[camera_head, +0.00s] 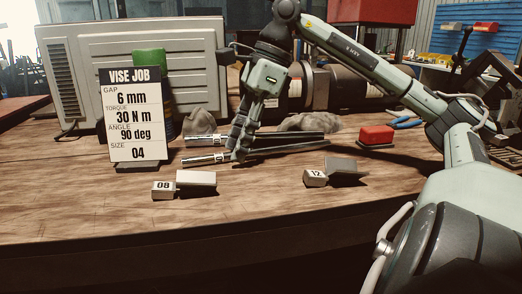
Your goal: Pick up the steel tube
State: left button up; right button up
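Two slim tubes lie side by side at mid-table. The rear tube (300,135) and the front tube (300,149) each have a bright steel left end with a small label and a dark length running right. I cannot tell which one is the steel tube. My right gripper (238,155) points down from above, its fingers at the tubes, crossing in front of the rear one and reaching the front one near its steel end. The fingers overlap in this view, so their gap and any contact are hidden. My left gripper is not in view.
A "VISE JOB" sign (135,117) stands left of the tubes. Metal blocks with tags 08 (196,182) and 12 (345,171) sit nearer the front edge. A red block (376,134), grey rags (200,121) and a large grey cabinet (190,60) lie around behind. The front left tabletop is clear.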

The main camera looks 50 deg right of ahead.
jog(key=shift+w+a+f, duration=0.1)
jog(key=shift+f, duration=0.15)
jog(key=shift+c, duration=0.5)
grip_shut()
jog(key=shift+r, duration=0.1)
